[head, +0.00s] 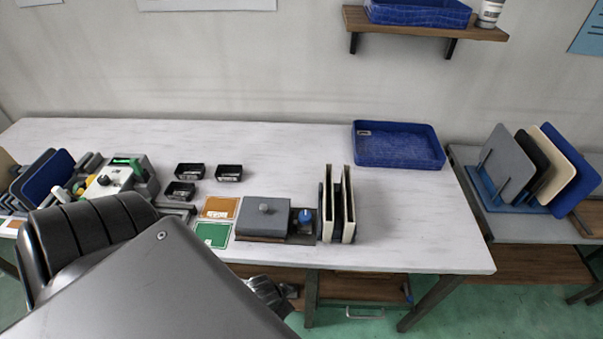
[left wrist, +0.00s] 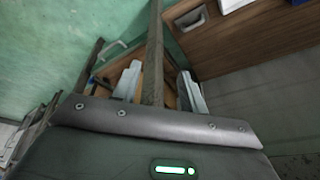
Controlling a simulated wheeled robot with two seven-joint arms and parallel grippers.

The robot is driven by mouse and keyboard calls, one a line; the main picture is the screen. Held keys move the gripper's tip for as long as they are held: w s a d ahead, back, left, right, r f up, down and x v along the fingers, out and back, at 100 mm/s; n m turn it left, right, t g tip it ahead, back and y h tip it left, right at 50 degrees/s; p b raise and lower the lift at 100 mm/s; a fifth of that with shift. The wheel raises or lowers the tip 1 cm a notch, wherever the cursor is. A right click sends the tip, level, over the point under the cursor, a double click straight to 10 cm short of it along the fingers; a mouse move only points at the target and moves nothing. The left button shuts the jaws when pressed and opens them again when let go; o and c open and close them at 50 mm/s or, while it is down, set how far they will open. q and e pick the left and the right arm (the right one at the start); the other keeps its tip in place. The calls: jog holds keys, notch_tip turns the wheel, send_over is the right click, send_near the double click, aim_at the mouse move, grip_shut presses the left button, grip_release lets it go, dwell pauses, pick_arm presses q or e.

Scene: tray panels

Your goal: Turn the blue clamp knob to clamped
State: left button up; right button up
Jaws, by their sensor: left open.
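The blue clamp knob (head: 305,216) is small and stands on the table just right of a grey block with a round grey knob on top (head: 265,222). Its exact turn position is too small to read. My left gripper (head: 283,297) is in front of and below the table's front edge, apart from the knob and partly hidden by my own arm. In the left wrist view its two pale fingers (left wrist: 161,86) are spread, with nothing between them held. The knob is not seen in the left wrist view. My right gripper is in neither view.
Upright white-edged panels (head: 340,205) stand close right of the knob. Orange (head: 220,207) and green (head: 213,235) cards lie left of the block. Small black bins (head: 229,173) sit behind. A blue tray (head: 398,145) is at the back right. The table's front right is clear.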

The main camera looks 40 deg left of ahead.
pick_arm(q)
notch_tip(320, 180, up, 18)
jog(key=t+p, duration=0.1)
jog(key=p, duration=0.2)
jog(key=t+h, duration=0.1)
jog(key=t, duration=0.3)
send_near(304, 216)
jog(key=b+x, duration=0.1)
jog(key=x, duration=0.6)
jog(key=shift+w+f+b, duration=0.2)
jog(key=shift+f+b, duration=0.05)
jog(key=shift+b, duration=0.1)
jog(key=shift+w+f, duration=0.45)
jog(key=shift+w, duration=0.05)
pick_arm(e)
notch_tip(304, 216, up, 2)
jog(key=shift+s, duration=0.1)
pick_arm(q)
jog(key=shift+c, duration=0.4)
